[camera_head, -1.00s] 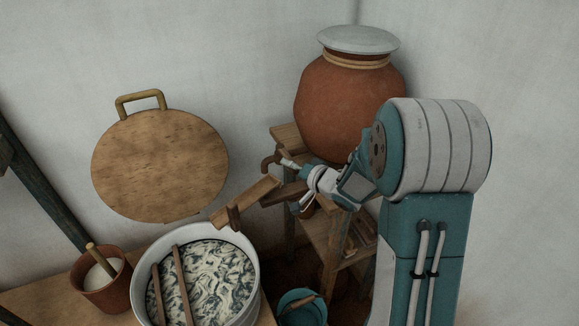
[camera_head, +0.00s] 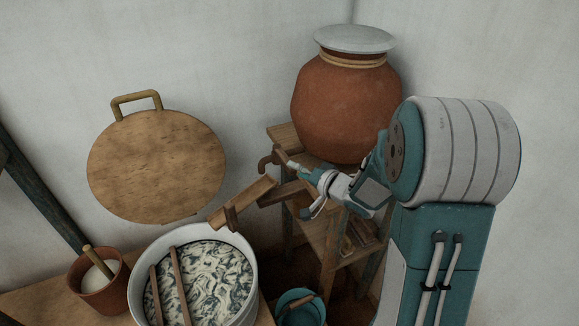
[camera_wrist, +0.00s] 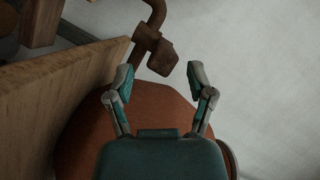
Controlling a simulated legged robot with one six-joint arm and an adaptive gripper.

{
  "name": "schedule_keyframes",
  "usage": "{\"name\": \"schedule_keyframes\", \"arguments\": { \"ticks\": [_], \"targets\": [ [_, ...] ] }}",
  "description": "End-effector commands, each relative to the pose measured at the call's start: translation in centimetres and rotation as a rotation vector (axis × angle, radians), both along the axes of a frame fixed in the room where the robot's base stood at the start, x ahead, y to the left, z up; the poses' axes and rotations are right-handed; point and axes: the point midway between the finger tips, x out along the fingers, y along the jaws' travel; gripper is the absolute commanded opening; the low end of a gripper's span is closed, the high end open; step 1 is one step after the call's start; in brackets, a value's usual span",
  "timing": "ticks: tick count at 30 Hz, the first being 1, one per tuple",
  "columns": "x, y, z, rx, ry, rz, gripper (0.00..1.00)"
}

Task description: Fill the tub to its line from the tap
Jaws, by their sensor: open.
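The tub (camera_head: 250,262) is round with a pale rim and stands low in the head view, holding marbled white and dark contents; I cannot make out its line. The tap is a bent brown piece (camera_head: 268,160) on the stand side of the big clay pot (camera_head: 345,105). A wooden chute (camera_head: 245,205) slopes from below the tap to the tub's rim. My gripper (camera_head: 292,168) is just right of the tap. In the wrist view my gripper (camera_wrist: 160,76) is open and empty, with the tap (camera_wrist: 158,50) just beyond and between its fingertips. I see no clear stream of water.
Two wooden sticks (camera_head: 180,285) lie across the tub. A clay cup (camera_head: 100,288) stands left of it, and a teal bucket (camera_head: 300,310) sits low on its right. The wooden stand (camera_head: 335,240) is under the pot. A round wooden lid (camera_head: 155,165) is against the wall.

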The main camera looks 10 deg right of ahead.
Motion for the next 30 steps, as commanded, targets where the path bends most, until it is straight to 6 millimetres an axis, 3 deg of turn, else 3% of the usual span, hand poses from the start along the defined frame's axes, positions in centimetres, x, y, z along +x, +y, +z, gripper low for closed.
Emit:
{"name": "schedule_keyframes", "arguments": {
  "ticks": [6, 12, 30],
  "targets": [
    [-3.8, -2.6, 1.0, -0.001, 0.0, -0.006, 0.69],
    [-6.1, -3.9, 1.5, 0.0, 0.001, -0.004, 0.69],
    [-6.5, -4.1, 1.7, -0.011, 0.0, -0.005, 0.69]
  ]
}}
